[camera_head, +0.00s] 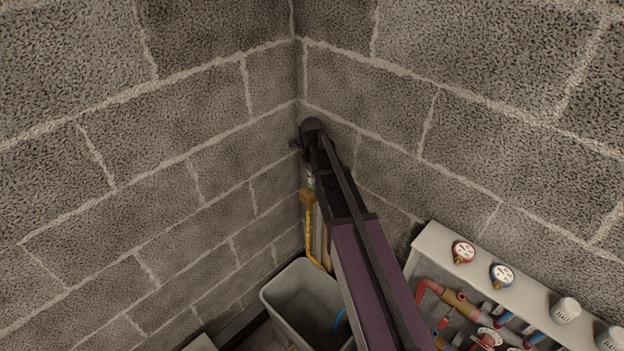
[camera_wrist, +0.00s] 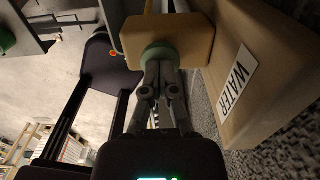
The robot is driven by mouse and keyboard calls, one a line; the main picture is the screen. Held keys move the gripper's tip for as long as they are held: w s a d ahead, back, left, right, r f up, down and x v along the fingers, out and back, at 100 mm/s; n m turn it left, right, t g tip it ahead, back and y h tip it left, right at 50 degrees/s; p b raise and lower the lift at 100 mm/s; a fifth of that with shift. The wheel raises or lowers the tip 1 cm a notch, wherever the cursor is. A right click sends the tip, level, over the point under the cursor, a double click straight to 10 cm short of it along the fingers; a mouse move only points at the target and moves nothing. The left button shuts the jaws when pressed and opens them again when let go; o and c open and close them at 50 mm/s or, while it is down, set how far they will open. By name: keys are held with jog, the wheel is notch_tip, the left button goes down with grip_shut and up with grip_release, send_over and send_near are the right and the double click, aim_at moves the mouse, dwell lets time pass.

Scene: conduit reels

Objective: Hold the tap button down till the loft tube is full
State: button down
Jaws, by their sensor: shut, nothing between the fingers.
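A tan tap block (camera_wrist: 172,36) with a round green button (camera_wrist: 158,54) shows at the top middle of the wrist view. My gripper (camera_wrist: 158,70) is shut and empty, its fingertips together at the button's face. They look to be touching it; how far it is pressed I cannot tell. In the head view the ochre tap block (camera_head: 307,197) sits low in the wall corner, and my arm hides most of the gripper. A yellow pipe (camera_head: 312,250) runs down from the block. I cannot make out the loft tube or its level.
A brown box labelled WATER (camera_wrist: 262,60) stands close on the right in the wrist view. A grey bin (camera_head: 285,297) stands below the corner. A pale shelf (camera_head: 480,270) at the right carries gauges and cups, with red and blue pipework (camera_head: 465,305) under it. Block walls close in the corner.

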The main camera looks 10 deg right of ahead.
notch_tip(320, 180, up, 13)
jog(key=p, duration=1.2)
jog(key=shift+p, duration=0.4)
jog(key=shift+r, duration=0.1)
jog(key=shift+s, duration=0.1)
jog(key=s+f+n+b, duration=0.5)
jog(key=s+n, duration=0.6)
jog(key=n, duration=0.3)
jog(key=s+f+n+b, duration=0.5)
jog(key=s+n, duration=0.5)
jog(key=n, duration=0.5)
jog(key=shift+s+a+f, duration=0.2)
jog(key=shift+s+f, duration=0.05)
jog(key=shift+s, duration=0.15)
jog(key=shift+s, duration=0.1)
dwell(1.1)
